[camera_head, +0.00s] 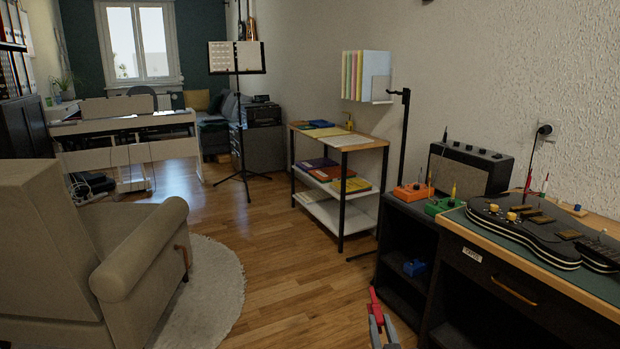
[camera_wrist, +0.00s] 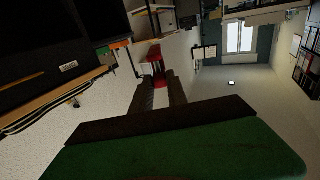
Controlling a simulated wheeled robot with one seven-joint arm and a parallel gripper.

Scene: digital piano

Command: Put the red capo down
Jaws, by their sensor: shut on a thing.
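The red capo (camera_head: 375,308) shows at the bottom middle of the head view, pointing upward from my gripper (camera_head: 380,329). My gripper is shut on it and holds it in the air in front of the dark cabinet. In the wrist view, the red capo (camera_wrist: 158,77) sits between the fingertips of my gripper (camera_wrist: 162,88). Much of the capo is hidden by the fingers, and its lower end is not clear.
A desk (camera_head: 467,224) with a black electric guitar (camera_head: 543,230) stands at right. Beside it, a dark cabinet (camera_head: 402,237) bears orange and green pedals and an amplifier (camera_head: 465,168). A shelf cart (camera_head: 341,144) stands farther back. An armchair (camera_head: 139,245) is left; wooden floor lies between.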

